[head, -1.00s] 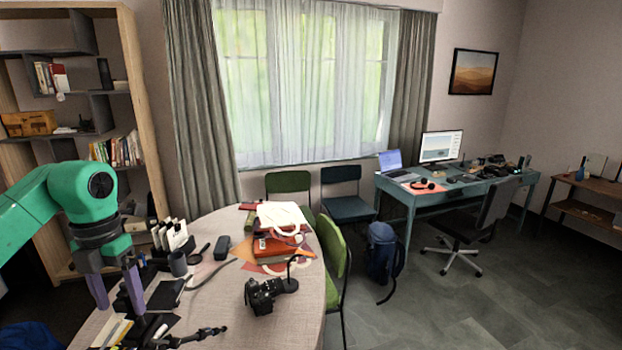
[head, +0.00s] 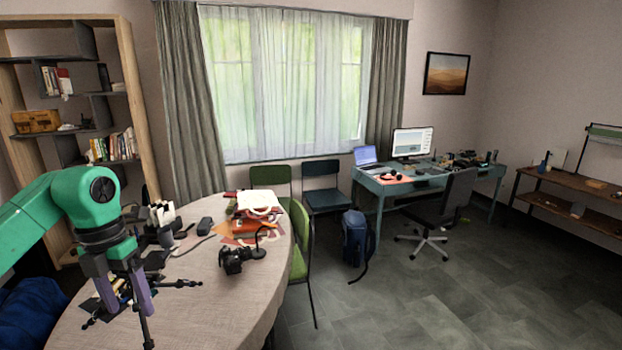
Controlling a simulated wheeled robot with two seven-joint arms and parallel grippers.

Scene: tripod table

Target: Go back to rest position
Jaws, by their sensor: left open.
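My left gripper (head: 127,297) hangs at the end of my green arm on the left of the head view. Its two purple fingers point down and are apart, so it is open. It is over the left part of the round table (head: 230,300). A black tripod (head: 146,318) shows at and behind the fingers, with a leg reaching right; I cannot tell whether the fingers touch it. My right gripper is not in view.
A black camera (head: 234,260) and a pile of books (head: 255,203) lie on the table. A green chair (head: 300,250) stands at its right edge. A backpack (head: 355,240) and a desk (head: 440,180) stand beyond. The floor (head: 440,300) at right is clear.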

